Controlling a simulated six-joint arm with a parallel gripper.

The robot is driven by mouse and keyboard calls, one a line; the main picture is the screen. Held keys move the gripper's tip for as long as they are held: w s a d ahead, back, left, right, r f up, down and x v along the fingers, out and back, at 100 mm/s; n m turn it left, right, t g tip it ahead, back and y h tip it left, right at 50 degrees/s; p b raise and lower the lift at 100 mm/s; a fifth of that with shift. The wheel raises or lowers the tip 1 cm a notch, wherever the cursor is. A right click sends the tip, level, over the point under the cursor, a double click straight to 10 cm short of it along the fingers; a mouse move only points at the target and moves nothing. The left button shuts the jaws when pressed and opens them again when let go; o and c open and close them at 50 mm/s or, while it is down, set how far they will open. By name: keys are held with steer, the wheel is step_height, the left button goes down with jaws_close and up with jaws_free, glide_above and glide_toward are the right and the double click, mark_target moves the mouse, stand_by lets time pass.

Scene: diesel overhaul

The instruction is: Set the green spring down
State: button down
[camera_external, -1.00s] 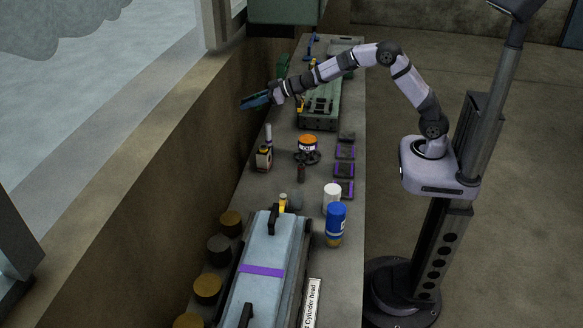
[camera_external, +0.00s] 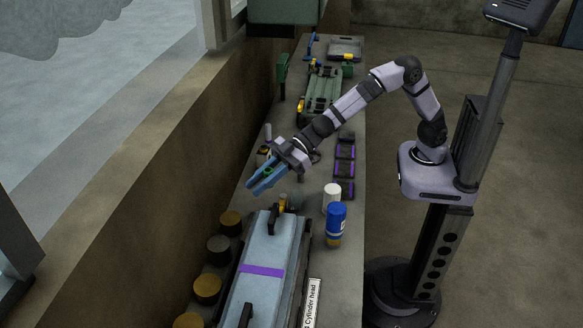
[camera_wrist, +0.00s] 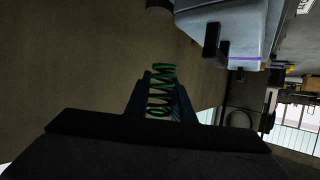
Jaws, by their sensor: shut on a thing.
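The green spring (camera_wrist: 161,90) is a coil held between the two fingers of my gripper (camera_wrist: 160,98), as the wrist view shows. My gripper is shut on it. In the external view my gripper (camera_external: 265,178) is over the left part of the bench, behind the far end of the cylinder head. The spring (camera_external: 268,171) shows only as a small green spot between the blue fingers there. It is held up in the air.
The grey-blue cylinder head (camera_external: 262,250) with a purple band lies at the front of the bench. A blue can (camera_external: 336,222) and a white can (camera_external: 332,194) stand to its right. Several round brown tins (camera_external: 207,288) stand to its left. Purple-edged trays (camera_external: 345,160) line the right edge.

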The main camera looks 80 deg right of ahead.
steer(key=s+a+n+g+y, duration=0.2)
steer(key=s+a+n+g, duration=0.1)
steer(key=s+a, duration=0.9)
steer(key=n+g+y+b, duration=0.1)
steer(key=n+g+b, duration=0.1)
steer(key=n+g, duration=0.1)
glide_above(338, 301)
steer(key=shift+f+p, duration=0.5)
steer(key=shift+f, duration=10.1)
steer(key=shift+f, duration=0.1)
steer(key=shift+f, duration=0.15)
steer(key=c, duration=1.5)
jaws_free()
steer(key=shift+c, duration=0.2)
